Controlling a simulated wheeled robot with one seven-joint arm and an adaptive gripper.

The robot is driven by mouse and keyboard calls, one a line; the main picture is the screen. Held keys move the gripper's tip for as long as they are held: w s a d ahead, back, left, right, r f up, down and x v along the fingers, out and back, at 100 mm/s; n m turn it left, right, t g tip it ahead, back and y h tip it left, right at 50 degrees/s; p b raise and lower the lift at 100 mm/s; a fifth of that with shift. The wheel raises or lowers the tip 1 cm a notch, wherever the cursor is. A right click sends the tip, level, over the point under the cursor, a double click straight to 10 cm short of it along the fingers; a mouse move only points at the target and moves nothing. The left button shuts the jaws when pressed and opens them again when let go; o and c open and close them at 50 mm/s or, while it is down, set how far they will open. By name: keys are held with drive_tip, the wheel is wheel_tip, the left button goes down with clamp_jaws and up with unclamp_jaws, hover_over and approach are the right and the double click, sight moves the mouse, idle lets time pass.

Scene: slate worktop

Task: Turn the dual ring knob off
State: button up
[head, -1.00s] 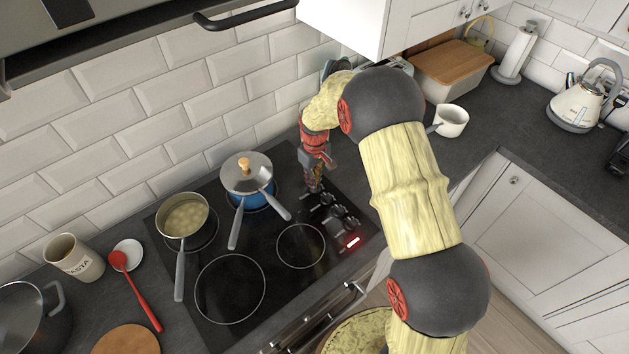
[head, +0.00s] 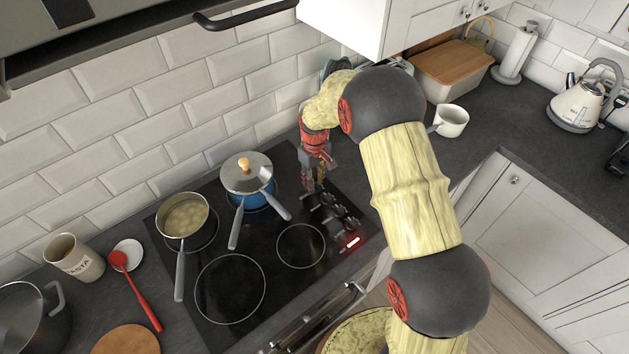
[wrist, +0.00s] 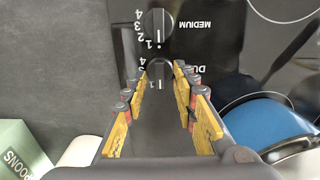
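The dual ring knob (wrist: 159,76) is dark and round, with a white mark pointing down the picture in the wrist view. The start of its label, "DU", shows beside it; my fingers hide some of its numbers. My gripper (wrist: 163,70) has its yellow fingers apart, one on each side of this knob. I cannot tell whether the tips touch it. In the head view my gripper (head: 315,188) points down at the far end of the knob row, and its fingers hide part of that end.
The medium knob (wrist: 158,22) is just beyond, its mark also pointing down. A red light (head: 352,241) glows by the near knobs. A blue lidded pan (head: 247,178) and a pan of food (head: 185,215) stand left on the hob. A white mug (head: 451,121) is to the right.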

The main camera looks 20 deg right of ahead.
sight(315, 183)
wheel_tip(315, 183, up, 12)
drive_tip(key=shift+f, duration=0.15)
idle(0.7)
